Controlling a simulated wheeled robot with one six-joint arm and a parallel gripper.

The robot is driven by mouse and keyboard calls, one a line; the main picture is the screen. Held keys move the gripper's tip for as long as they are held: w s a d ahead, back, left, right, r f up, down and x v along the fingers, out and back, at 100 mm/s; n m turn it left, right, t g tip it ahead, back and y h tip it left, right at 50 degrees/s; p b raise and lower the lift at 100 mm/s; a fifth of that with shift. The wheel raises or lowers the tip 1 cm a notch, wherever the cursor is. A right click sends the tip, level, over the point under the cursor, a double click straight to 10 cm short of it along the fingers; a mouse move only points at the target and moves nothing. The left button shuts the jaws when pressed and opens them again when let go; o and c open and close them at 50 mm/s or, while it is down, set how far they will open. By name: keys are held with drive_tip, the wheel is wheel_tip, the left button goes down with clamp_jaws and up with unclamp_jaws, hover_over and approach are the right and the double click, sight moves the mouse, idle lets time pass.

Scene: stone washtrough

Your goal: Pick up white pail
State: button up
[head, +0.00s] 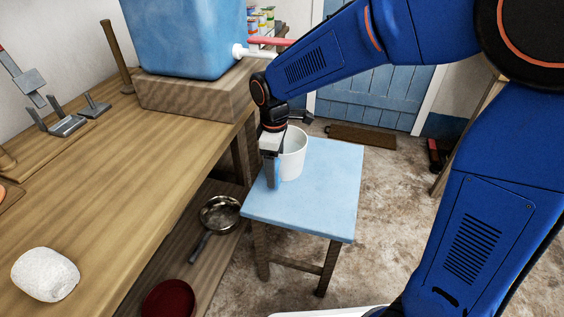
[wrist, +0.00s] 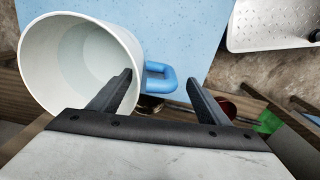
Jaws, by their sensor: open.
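The white pail (head: 293,158) stands upright on a light blue stool (head: 325,200), partly hidden behind my gripper in the head view. In the wrist view the white pail (wrist: 62,60) is at the upper left, its mouth toward the camera and its inside looking empty. A blue handle (wrist: 160,80) sticks out from its right side. My gripper (head: 272,178) is at the pail's near left side in the head view. In the wrist view my gripper (wrist: 160,88) is open, with the handle showing between its two fingers. I cannot tell whether a finger touches the pail.
A wooden bench (head: 130,170) runs along the left, with a blue tank (head: 188,38) on a wooden block. A metal pan (head: 221,213) and a dark red bowl (head: 168,300) sit on the lower shelf. The stool top right of the pail is clear.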

drive_tip(key=shift+w+d+f, duration=0.1)
drive_tip(key=shift+f, duration=1.1)
drive_tip(key=shift+w+d+f, duration=0.1)
drive_tip(key=shift+f, duration=1.05)
drive_tip(key=shift+c, duration=0.3)
clamp_jaws()
drive_tip(key=shift+r, duration=0.1)
